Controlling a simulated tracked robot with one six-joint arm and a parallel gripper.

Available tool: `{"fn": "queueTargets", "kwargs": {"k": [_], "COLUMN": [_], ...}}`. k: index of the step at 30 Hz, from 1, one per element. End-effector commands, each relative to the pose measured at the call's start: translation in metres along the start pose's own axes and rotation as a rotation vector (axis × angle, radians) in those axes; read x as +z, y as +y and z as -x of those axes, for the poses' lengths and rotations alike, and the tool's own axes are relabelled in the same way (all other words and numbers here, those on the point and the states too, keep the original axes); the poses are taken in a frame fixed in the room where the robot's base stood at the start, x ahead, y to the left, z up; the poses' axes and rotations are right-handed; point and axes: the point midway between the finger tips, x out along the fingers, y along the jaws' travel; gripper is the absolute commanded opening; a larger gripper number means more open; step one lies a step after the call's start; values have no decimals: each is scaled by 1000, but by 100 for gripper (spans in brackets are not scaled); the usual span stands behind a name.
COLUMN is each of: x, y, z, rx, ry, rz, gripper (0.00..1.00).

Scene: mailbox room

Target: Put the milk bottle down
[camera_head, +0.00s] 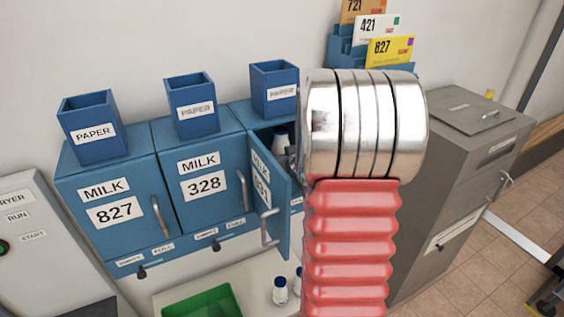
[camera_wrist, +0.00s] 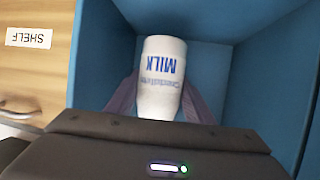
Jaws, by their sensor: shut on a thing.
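The white milk bottle (camera_wrist: 162,70) with blue lettering shows in the wrist view inside a blue compartment (camera_wrist: 240,75). The lettering appears upside down there. My gripper (camera_wrist: 157,103) is shut on the bottle, a dark finger on each side. In the head view a white bottle (camera_head: 280,136) shows in the open right-hand milk box, beside the part-open door (camera_head: 268,195). My arm hides most of that box and nearly all of my gripper there. I cannot tell whether the bottle touches the compartment floor.
Below are a green tray (camera_head: 203,306) and small bottles (camera_head: 280,291) on a pale surface. A grey cabinet (camera_head: 455,190) stands at right.

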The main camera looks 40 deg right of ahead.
Motion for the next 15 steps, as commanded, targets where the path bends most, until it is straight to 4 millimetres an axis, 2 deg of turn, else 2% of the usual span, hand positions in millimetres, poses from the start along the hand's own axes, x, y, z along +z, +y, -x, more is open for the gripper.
{"fn": "queueTargets", "kwargs": {"k": [6, 15], "x": [25, 30], "y": [6, 12], "z": [-9, -12], "rx": [9, 17], "ry": [-2, 2], "rz": [-5, -6], "gripper": [8, 8]}}
